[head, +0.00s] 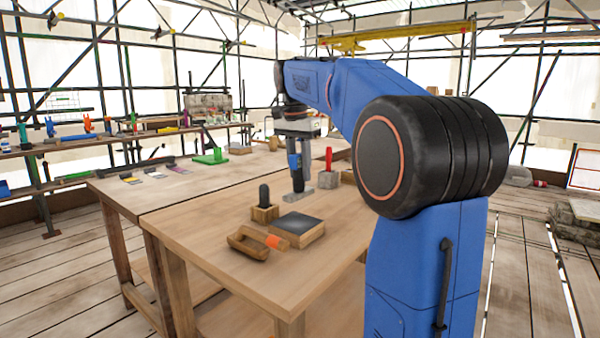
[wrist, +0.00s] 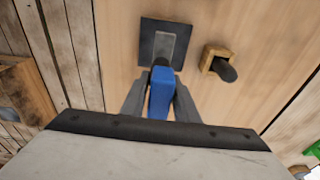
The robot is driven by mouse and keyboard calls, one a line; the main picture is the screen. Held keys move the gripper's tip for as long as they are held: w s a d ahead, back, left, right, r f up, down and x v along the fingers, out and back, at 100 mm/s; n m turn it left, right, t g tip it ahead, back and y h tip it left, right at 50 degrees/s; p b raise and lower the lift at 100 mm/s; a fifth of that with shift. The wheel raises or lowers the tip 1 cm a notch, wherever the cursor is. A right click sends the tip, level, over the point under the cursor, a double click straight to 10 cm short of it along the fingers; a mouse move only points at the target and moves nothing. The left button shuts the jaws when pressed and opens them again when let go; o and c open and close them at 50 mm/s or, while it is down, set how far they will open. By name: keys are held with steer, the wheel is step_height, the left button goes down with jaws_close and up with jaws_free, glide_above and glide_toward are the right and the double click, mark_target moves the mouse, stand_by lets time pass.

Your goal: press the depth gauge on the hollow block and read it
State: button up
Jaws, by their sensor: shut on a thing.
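My gripper (wrist: 160,104) is shut on a blue-bodied tool, which I take for the depth gauge (head: 294,161). The gauge hangs about upright in the head view, with a grey flat foot (head: 298,194) at its lower end, low over the table. In the wrist view the blue body (wrist: 161,90) sits between the fingers, and the grey foot (wrist: 164,47) overlaps a dark square pad (wrist: 147,30). I cannot tell whether the foot touches anything. No readout is visible.
The table's front left is clear.

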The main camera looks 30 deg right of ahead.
mark_target(297, 193)
steer(key=shift+a, duration=0.35)
steer(key=shift+a+f, duration=0.1)
steer(key=shift+f, duration=2.35)
steer(key=shift+f, duration=1.5)
steer(key=shift+r, duration=2.55)
steer(key=shift+f, duration=0.1)
steer(key=shift+f, duration=2.2)
